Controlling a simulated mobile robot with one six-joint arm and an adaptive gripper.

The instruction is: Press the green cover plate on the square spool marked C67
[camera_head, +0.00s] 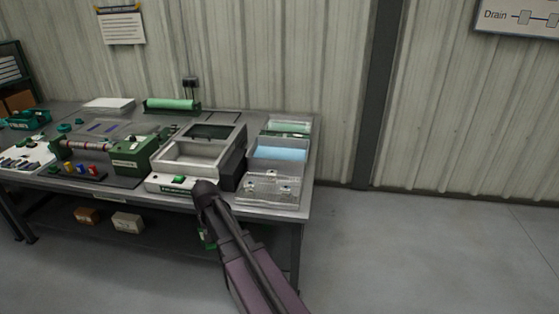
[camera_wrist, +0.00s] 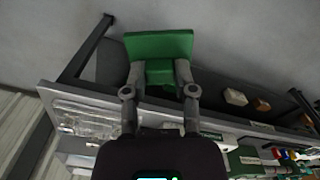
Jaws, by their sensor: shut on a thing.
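My gripper (camera_wrist: 158,76) is shut on a green plate (camera_wrist: 160,46), which looks like the cover plate. The plate has a wide flat face and a narrower block between the fingers. In the head view only a small green piece (camera_head: 207,240) shows beside my arm, below the table's front edge; most of the gripper is hidden there. The plate is out in front of the table, over the floor. I cannot make out a square spool or a C67 mark in either view.
The grey worktable (camera_head: 120,188) holds an open pale box (camera_head: 195,170), a blue-filled tray (camera_head: 278,153), a clear fixture (camera_head: 268,190), a green-ended machine (camera_head: 134,155) and a green roll (camera_head: 172,104). Small boxes (camera_head: 127,222) sit on the lower shelf. The floor at right is clear.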

